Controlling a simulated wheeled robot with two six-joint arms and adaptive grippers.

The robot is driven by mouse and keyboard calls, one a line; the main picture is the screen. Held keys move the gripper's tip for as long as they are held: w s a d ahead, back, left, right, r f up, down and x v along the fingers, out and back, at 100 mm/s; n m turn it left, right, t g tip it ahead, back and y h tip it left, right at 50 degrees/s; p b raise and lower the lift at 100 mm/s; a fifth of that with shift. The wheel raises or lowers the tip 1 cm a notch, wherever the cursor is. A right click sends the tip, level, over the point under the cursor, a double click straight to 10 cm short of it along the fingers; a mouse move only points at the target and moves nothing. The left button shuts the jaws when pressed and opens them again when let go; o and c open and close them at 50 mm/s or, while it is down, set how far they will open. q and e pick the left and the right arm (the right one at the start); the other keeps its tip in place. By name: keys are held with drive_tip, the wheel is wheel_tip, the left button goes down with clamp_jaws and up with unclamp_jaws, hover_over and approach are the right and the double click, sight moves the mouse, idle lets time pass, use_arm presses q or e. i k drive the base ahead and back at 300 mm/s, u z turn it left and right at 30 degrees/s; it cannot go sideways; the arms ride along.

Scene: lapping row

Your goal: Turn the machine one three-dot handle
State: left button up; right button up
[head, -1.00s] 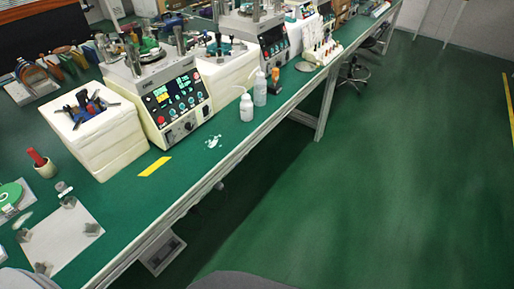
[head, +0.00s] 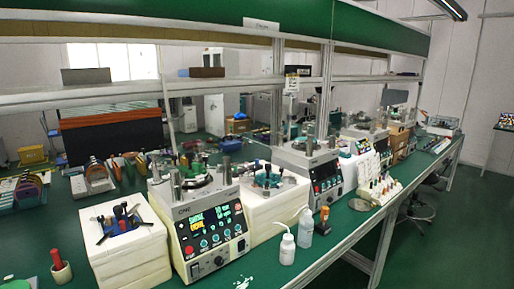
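The nearest machine (head: 212,236), in the middle of the head view, is cream with a dark control panel, a red button and lit displays. Small lettering at its panel's upper left seems to read ONE. Metal posts and a round plate with green parts stand on its top. Left of it, a white block (head: 130,262) carries a dark star-shaped handle (head: 122,222) with several arms and a red part. Another white block (head: 277,213) behind the machine's right side carries a similar hub. No three-dot mark can be made out. Neither gripper is in view.
White bottles (head: 287,249) and an orange-topped bottle (head: 325,221) stand along the front edge. A second machine (head: 326,178) is farther right. A red-handled tool stands in a cup (head: 61,273) at left. Shelf rails (head: 230,88) cross above. Green floor lies at right.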

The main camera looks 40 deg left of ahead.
sight(201, 150)
drive_tip(key=z, duration=0.3)
drive_tip(key=i, duration=1.4)
drive_tip(key=u, duration=0.4)
drive_tip(key=i, duration=0.9)
drive_tip(key=u, duration=0.65)
